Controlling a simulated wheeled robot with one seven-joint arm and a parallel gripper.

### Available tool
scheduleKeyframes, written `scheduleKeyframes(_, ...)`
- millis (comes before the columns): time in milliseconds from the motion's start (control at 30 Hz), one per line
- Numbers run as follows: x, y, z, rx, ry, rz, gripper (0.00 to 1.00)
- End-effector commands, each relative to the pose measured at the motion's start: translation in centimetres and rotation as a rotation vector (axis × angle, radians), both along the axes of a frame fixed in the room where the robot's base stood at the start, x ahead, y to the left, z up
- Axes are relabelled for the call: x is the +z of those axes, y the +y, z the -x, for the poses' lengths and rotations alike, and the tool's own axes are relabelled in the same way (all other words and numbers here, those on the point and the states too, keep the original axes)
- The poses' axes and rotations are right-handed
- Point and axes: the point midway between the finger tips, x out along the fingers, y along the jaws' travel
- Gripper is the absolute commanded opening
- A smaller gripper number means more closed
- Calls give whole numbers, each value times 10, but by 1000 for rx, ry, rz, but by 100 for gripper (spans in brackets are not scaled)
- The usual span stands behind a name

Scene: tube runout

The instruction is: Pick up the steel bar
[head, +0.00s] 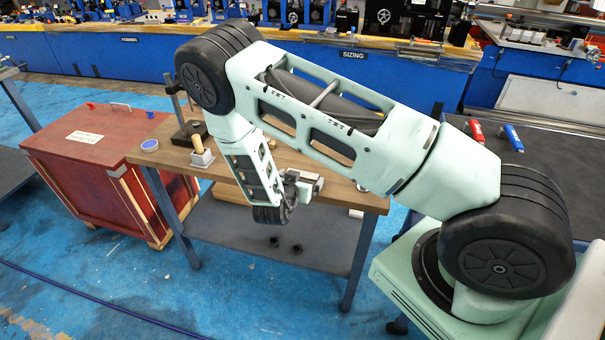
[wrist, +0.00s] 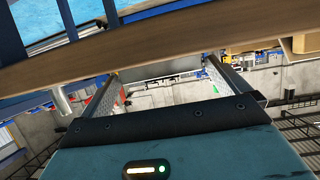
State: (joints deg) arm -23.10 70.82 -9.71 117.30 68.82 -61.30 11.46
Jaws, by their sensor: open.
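My gripper (wrist: 166,78) is open, with its two fingers reaching toward the edge of the wooden-topped bench. A grey metal-looking block (wrist: 158,68) shows between and just beyond the fingertips; it may be the steel bar, but its full shape is hidden. I cannot tell whether the fingers touch it. In the head view my gripper (head: 292,190) is at the bench's front edge, partly hidden by my arm. Grey metal pieces (head: 308,181) show beside it; I cannot make out which is the bar.
The wooden bench (head: 345,192) also carries a black-based stand (head: 190,133), a wooden-handled piece (head: 200,153) and a blue-topped disc (head: 150,145). A red chest (head: 85,160) stands left. Red (head: 476,130) and blue (head: 513,138) items lie on a dark surface at right. Blue floor in front is open.

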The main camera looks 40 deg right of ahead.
Motion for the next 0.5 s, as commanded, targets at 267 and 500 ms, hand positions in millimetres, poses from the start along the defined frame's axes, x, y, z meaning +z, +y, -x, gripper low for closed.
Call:
scheduleKeyframes(267,-1,-2,-1,1,0,0,94)
scheduleKeyframes(500,0,-2,-2,1,-2,1,54)
